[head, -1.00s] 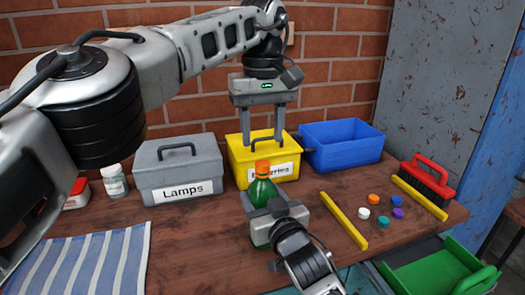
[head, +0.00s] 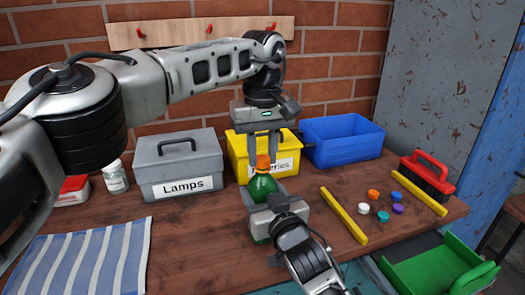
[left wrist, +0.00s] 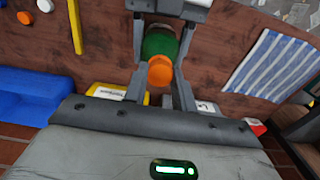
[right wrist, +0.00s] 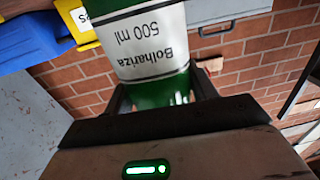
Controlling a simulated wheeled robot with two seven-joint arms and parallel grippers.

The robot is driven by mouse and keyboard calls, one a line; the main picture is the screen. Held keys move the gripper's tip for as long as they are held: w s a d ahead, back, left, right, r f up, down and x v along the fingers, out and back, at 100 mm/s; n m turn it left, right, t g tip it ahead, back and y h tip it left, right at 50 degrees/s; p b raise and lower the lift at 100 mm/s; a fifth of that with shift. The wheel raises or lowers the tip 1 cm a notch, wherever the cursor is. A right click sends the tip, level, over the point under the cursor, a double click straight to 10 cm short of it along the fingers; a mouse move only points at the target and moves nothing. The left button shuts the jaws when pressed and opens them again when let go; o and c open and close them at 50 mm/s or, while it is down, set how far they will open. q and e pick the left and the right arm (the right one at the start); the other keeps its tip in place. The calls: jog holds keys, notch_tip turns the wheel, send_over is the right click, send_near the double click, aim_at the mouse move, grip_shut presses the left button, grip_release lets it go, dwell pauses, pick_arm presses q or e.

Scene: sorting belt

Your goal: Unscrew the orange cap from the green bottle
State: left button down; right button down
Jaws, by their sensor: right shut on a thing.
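The green bottle (head: 262,186) stands upright on the wooden bench, its orange cap (head: 263,162) on top. My right gripper (head: 262,199) is shut on the bottle's body from the front. In the right wrist view the bottle's white label (right wrist: 150,40) fills the top middle, and the cap is out of view. My left gripper (head: 262,154) points straight down over the bottle, open, with its fingers on either side of the cap. In the left wrist view the cap (left wrist: 160,72) lies between the fingertips, with gaps at its sides.
Behind the bottle stand a grey Lamps box (head: 178,165), a yellow box (head: 236,152) and a blue bin (head: 342,141). Several loose caps (head: 374,194) lie between yellow strips (head: 343,216) at right, near a red brush (head: 428,174). A striped cloth (head: 82,258) lies front left.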

pick_arm(q)
jog(key=n, duration=2.1)
jog(key=shift+r+n, duration=0.1)
jog(key=shift+n, duration=0.2)
jog(key=n, duration=0.4)
jog(key=shift+n, duration=0.4)
jog(key=n, duration=1.1)
jog(key=shift+n, duration=0.4)
jog(key=n, duration=0.4)
jog(key=shift+n, duration=0.4)
